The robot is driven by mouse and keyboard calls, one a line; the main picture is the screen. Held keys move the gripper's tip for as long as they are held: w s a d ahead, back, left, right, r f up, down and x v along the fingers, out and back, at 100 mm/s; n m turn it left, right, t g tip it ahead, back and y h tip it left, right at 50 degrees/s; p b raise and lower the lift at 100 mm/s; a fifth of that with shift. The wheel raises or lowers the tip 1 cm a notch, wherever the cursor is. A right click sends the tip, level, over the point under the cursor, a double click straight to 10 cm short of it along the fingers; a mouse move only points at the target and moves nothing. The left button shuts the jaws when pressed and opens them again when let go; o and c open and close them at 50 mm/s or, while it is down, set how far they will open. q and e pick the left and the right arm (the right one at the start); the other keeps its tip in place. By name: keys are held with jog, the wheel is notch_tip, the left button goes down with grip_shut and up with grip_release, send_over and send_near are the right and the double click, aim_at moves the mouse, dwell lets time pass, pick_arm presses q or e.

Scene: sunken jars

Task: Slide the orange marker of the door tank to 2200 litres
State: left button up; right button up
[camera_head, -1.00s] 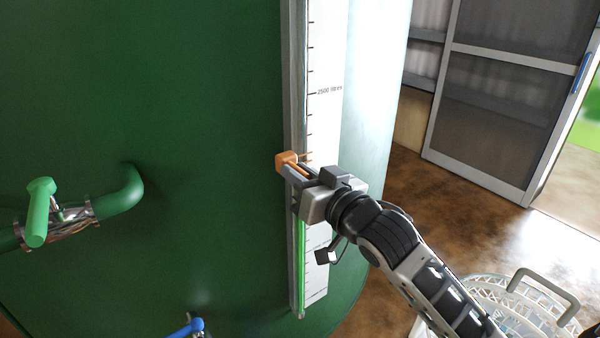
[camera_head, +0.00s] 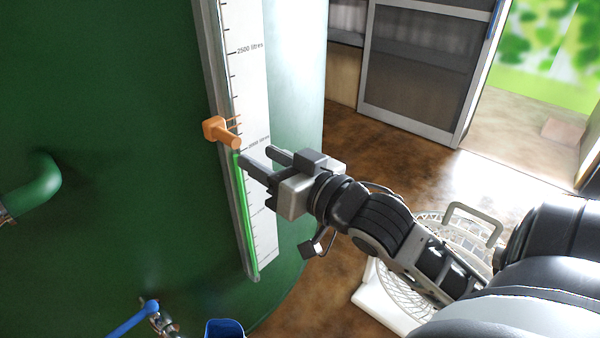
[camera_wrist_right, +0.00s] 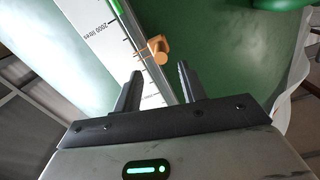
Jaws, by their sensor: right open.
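The orange marker (camera_head: 219,130) sits on the grey rail of the white scale (camera_head: 256,100) on the green tank (camera_head: 110,130). Its thin pointer lies a little above the 2000 litres mark and well below 2500 litres; the exact reading is too small to tell. My right gripper (camera_head: 255,153) is open and empty, to the right of and slightly below the marker. In the right wrist view the marker (camera_wrist_right: 159,48) shows beyond the gap between the two open fingers (camera_wrist_right: 158,68), apart from them. My left gripper is not in view.
A green pipe (camera_head: 32,188) stands out from the tank at left. A blue handle (camera_head: 132,318) and a blue container (camera_head: 224,329) are at the bottom. A round wire-grilled object with a handle (camera_head: 474,222) stands at right. Brown floor (camera_head: 345,140) is open beyond the scale.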

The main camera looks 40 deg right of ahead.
pick_arm(q)
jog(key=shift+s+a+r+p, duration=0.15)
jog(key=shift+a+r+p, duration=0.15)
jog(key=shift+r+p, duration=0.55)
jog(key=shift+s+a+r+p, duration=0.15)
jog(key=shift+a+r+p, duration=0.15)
jog(key=shift+p, duration=1)
pick_arm(e)
jog(key=s, duration=0.7)
jog(key=shift+d+r, duration=0.15)
jog(key=shift+d, duration=0.3)
jog(key=s+a+f+n+g, duration=0.1)
jog(key=a+f+g, duration=0.1)
jog(key=f, duration=0.7)
jog(key=s+a+f+n+g, duration=0.1)
jog(key=a+f, duration=0.4)
jog(key=f, duration=0.5)
jog(key=s+a+f+n+g, duration=0.1)
jog(key=s+a+f+g, duration=0.1)
jog(key=f, duration=0.7)
jog(key=a+g, duration=0.1)
jog(key=g, duration=0.1)
jog(key=shift+s+a+f+g, duration=0.15)
jog(key=shift+s+a+g, duration=0.1)
jog(key=shift+g, duration=0.15)
